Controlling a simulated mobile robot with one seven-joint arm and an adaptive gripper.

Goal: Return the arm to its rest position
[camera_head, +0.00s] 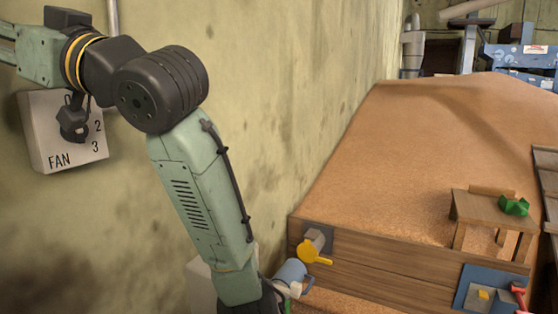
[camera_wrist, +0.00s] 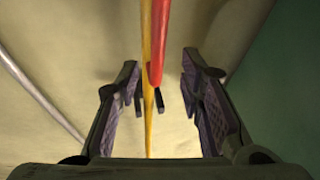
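My gripper (camera_wrist: 161,90) shows in the wrist view with its two fingers spread apart and nothing pinched between the pads. A thin yellow strip (camera_wrist: 147,60) and a red bar (camera_wrist: 158,40) run down from the top between the fingers. I cannot tell how far off they are. In the head view my pale green arm rises from the bottom to a black joint, then runs out past the left edge, so my gripper is hidden there. Behind it is a pale wall (camera_head: 290,60).
A grey FAN box (camera_head: 50,140) with a black knob (camera_head: 73,118) is on the wall close below my arm. At right is a wooden bin (camera_head: 380,262) heaped with brown grain (camera_head: 430,130). A yellow handle (camera_head: 314,252), small wooden table (camera_head: 487,206) and blue panel (camera_head: 478,285) are nearby.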

